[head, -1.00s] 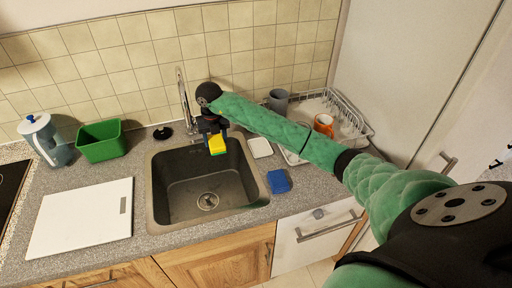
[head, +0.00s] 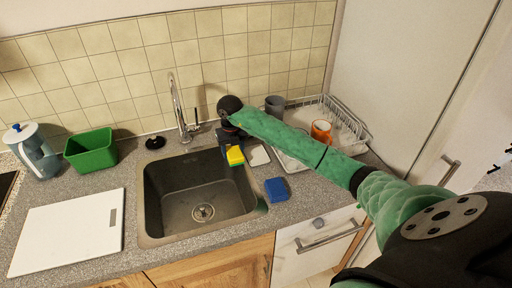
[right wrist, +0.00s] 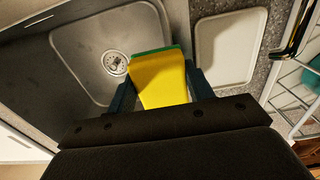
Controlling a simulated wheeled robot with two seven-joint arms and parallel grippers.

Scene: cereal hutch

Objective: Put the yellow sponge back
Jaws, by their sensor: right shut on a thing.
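The yellow sponge (head: 235,156) has a green layer on one face. My right gripper (head: 231,147) is shut on it and holds it above the right rim of the sink (head: 180,192). In the right wrist view the sponge (right wrist: 160,78) sits between the two dark fingers of the gripper (right wrist: 161,90), with its green edge at the far end. A small white tray (head: 260,156) lies empty on the counter just right of the sponge; it also shows in the right wrist view (right wrist: 228,45). My left gripper is not in view.
A blue sponge (head: 276,190) lies on the counter right of the sink. A dish rack (head: 345,128) with an orange mug (head: 321,131) and a grey cup (head: 275,106) stands behind my right arm. The faucet (head: 178,105) rises behind the sink.

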